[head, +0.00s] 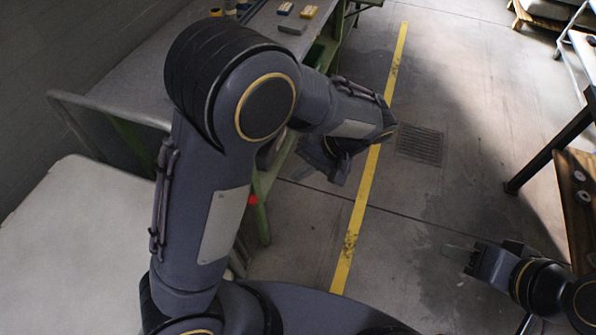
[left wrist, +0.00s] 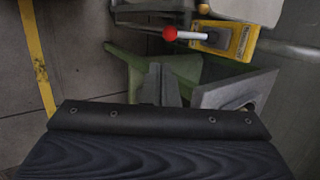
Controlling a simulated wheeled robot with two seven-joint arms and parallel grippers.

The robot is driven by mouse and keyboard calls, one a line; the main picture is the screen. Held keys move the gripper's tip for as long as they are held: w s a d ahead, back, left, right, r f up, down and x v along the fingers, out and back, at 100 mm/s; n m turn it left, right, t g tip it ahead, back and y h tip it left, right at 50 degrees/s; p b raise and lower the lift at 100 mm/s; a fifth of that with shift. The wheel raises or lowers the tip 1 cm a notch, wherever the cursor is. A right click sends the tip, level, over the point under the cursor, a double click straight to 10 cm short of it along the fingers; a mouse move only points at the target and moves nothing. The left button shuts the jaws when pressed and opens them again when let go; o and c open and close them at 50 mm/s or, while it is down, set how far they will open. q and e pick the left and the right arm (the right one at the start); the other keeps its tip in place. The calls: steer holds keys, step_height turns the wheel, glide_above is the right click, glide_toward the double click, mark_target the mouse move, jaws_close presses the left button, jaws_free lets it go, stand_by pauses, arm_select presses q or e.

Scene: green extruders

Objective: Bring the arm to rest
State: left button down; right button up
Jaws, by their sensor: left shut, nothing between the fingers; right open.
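My left arm is bent at a raised elbow in the head view, and its gripper (head: 325,170) hangs over the floor beside the workbench. In the left wrist view the left gripper's fingers (left wrist: 161,85) are together, shut with nothing between them, in front of green metalwork. My right gripper (head: 470,256) is at the lower right of the head view, open and empty over the floor. The left arm's links hide part of the bench.
A grey-topped workbench (head: 128,88) with a metal rail stands at the left. A red-knobbed lever (left wrist: 170,33) on a yellow box (left wrist: 235,42) is close to the left gripper. A yellow floor line (head: 365,190) and a drain grate (head: 420,144) lie on clear floor. A wooden-topped table (head: 575,185) stands right.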

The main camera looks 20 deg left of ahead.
arm_select(q)
steer(key=shift+a, duration=0.1)
steer(key=s+a+r+n+t+h, duration=0.1)
steer(key=s+a+r+t+h, duration=0.2)
steer(key=s, duration=0.4)
steer(key=s+a+r+t+h, duration=0.4)
steer(key=s+a+r+h, duration=0.1)
steer(key=s+a+h, duration=0.1)
steer(key=shift+s+a+r+n+h, duration=0.35)
steer(key=shift+s+a+n+h, duration=0.05)
steer(key=shift+s+h, duration=0.55)
